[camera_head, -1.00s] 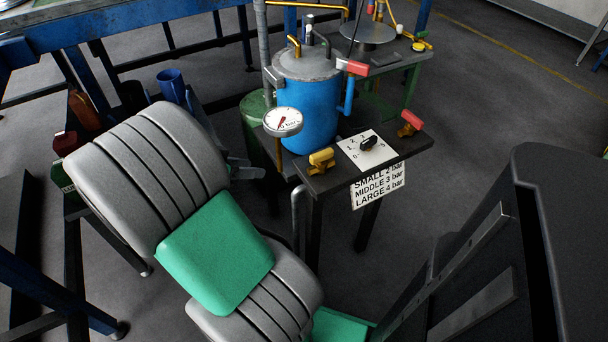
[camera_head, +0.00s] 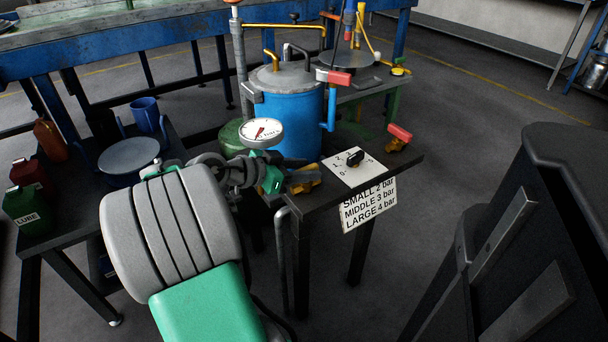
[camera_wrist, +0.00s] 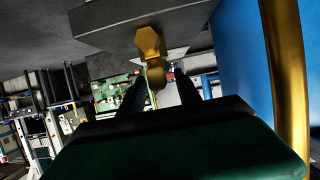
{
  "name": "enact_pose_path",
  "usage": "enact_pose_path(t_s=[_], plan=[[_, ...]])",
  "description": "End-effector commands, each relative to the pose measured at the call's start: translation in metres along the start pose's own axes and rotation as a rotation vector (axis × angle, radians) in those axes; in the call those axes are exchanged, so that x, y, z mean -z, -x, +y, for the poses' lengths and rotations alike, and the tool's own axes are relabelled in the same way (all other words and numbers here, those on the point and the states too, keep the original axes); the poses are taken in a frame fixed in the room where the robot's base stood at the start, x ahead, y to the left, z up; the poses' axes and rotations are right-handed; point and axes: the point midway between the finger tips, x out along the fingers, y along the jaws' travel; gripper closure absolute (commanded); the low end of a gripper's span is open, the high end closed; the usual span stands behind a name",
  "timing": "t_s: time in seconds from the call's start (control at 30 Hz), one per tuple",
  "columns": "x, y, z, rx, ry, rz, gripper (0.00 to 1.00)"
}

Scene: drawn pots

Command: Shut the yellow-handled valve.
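The yellow-handled valve (camera_head: 305,182) sits on the left part of the dark bench, beside the blue pot (camera_head: 290,118). In the wrist view the yellow valve (camera_wrist: 149,43) is straight ahead, its rounded lower end lined up between my two dark fingers. My gripper (camera_head: 280,180) reaches in from the left, right beside the valve, and partly hides it in the head view. In the wrist view my gripper (camera_wrist: 158,78) is open, with a gap between the fingers. I cannot tell whether a finger touches the handle.
A round gauge (camera_head: 262,132) stands just above my gripper. A dial plate (camera_head: 353,169) and a red-handled valve (camera_head: 399,136) are to the right on the bench. Another red handle (camera_head: 334,77) is by the blue pot. A yellow pipe (camera_wrist: 287,80) runs close on the right.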

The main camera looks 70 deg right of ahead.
Motion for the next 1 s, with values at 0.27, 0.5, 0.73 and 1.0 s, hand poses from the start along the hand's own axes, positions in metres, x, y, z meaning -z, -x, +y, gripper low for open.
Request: enact_pose_path(t_s=[0.27, 0.5, 0.73, 1.0], plan=[[0.0001, -0.0015, -0.0003, 0.001, 0.000, 0.000, 0.62], [-0.0001, -0.0014, -0.0002, 0.000, 0.000, 0.000, 0.82], [-0.0002, -0.0013, -0.0003, 0.001, 0.000, -0.001, 1.00], [-0.0003, -0.0011, -0.0006, 0.001, 0.000, -0.001, 1.00]])
